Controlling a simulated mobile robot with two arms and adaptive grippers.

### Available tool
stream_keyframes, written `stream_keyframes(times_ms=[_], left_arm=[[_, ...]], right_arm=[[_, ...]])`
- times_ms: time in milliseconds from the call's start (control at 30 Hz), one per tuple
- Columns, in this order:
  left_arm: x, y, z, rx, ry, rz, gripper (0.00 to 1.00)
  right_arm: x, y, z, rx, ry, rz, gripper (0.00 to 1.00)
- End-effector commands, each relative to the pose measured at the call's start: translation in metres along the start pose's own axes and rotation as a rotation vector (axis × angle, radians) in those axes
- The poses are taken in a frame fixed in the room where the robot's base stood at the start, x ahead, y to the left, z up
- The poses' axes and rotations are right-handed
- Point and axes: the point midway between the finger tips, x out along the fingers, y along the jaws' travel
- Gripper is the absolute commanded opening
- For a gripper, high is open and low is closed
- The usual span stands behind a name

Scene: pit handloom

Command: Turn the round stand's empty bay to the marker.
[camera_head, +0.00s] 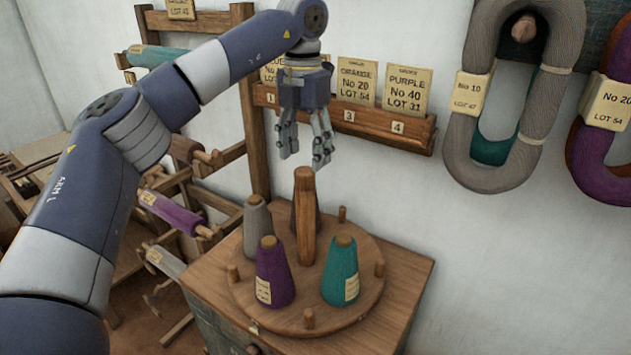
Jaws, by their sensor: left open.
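The round wooden stand (325,318) sits on a wooden cabinet, with a tall centre post (305,225) and short pegs around its rim. It holds a purple cone (273,278) at front left, a teal cone (341,275) at front right, a grey cone (257,230) at back left, and a dark cone (317,222) partly hidden behind the post. The bay (358,245) at the right, between two pegs, is empty. A small pale tab (254,328), perhaps the marker, is at the stand's front left. My left gripper (305,150) is open and empty above the post. My right gripper is out of view.
A wall rack (360,118) with numbered lot cards is behind the gripper. Grey (460,140) and purple (595,165) yarn hanks hang at the right. A wooden frame with yarn rolls (172,213) stands at the left. The cabinet top (400,285) is clear at the right.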

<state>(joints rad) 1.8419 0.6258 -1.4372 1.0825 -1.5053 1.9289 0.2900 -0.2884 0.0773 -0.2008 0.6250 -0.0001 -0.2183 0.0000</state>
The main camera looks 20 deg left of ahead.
Motion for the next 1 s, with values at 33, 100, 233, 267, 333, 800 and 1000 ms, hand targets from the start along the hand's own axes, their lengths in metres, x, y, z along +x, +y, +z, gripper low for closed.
stream_keyframes(times_ms=[33,100,233,267,333,800,1000], left_arm=[[0.000,0.002,-0.001,-0.003,0.002,0.003,0.55],[0.003,0.002,-0.001,-0.005,0.003,0.005,0.55],[0.018,0.002,-0.002,-0.003,0.006,0.005,0.55],[0.023,0.003,-0.002,-0.003,0.006,0.004,0.55],[0.036,0.003,-0.002,-0.004,0.007,0.004,0.55],[0.103,0.002,-0.002,-0.004,0.003,0.004,0.55],[0.107,0.002,-0.001,-0.004,0.001,0.003,0.55]], right_arm=[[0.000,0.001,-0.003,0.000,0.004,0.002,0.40],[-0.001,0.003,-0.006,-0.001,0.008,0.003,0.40],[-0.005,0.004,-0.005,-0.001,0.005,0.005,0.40],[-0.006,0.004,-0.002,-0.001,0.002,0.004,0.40],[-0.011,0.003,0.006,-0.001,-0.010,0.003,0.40],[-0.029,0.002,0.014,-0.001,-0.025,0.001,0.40],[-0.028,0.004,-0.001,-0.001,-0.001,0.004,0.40]])
